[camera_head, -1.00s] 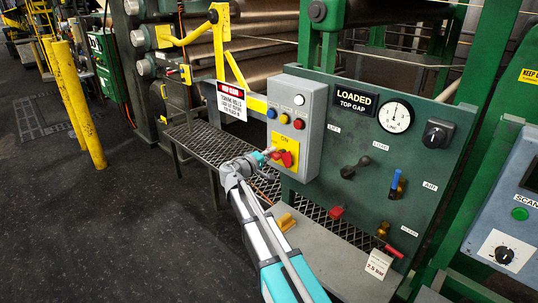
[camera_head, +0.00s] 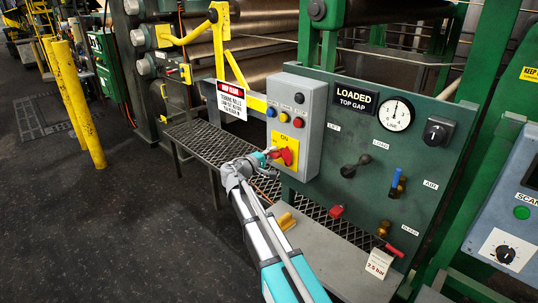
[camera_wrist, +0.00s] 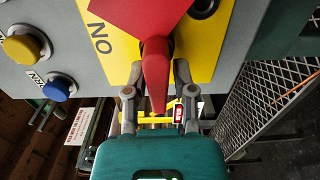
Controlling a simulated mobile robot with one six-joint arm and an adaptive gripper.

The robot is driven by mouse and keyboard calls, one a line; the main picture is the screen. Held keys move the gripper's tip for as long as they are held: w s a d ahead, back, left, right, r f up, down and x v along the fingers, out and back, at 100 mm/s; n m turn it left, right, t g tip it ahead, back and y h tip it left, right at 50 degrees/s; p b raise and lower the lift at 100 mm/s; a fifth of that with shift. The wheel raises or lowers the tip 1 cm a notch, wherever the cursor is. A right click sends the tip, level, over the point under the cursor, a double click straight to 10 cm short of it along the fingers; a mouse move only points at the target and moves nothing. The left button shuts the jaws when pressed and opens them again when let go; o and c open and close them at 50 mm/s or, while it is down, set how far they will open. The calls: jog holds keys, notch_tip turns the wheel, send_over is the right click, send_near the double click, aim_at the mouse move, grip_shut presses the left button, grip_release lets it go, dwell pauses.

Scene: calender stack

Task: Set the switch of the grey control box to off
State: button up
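The grey control box (camera_head: 313,95) is fixed to the left of the green panel. Its yellow switch plate (camera_head: 296,142) bears the word ON near the top. The red switch handle (camera_head: 286,156) sits on this plate and points left toward my gripper (camera_head: 270,154), not up at ON. In the wrist view, the red handle (camera_wrist: 155,75) lies between the two fingers of my gripper (camera_wrist: 158,75). The fingers are apart, with narrow gaps beside the handle. The round lamp (camera_head: 300,99) at the top of the box is dark. No OFF label is readable.
Blue, yellow and red buttons (camera_head: 298,124) sit above the plate. The green panel (camera_head: 340,205) to the right carries a gauge (camera_head: 396,114), knobs and levers. A mesh bench (camera_head: 205,147) runs below and behind. A hanging warning sign (camera_head: 231,100) is left of the box.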

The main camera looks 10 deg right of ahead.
jog(key=shift+o, duration=0.8)
jog(key=shift+a, duration=0.2)
jog(key=v, duration=1.2)
jog(key=s+d+f+m+g+y+p, duration=0.2)
jog(key=s+d+f+m+g+y, duration=0.4)
jog(key=s+d+f, duration=0.5)
jog(key=s+f+g+y+p, duration=0.1)
jog(key=s+g+y, duration=0.1)
jog(key=s+y, duration=0.2)
jog(key=s+f+m+g+y+p, duration=0.1)
jog(key=s+y, duration=0.3)
jog(key=s, duration=0.4)
jog(key=shift+s+a+f+g+y+p, duration=0.3)
jog(key=shift+f+g, duration=0.15)
jog(key=shift+g, duration=0.35)
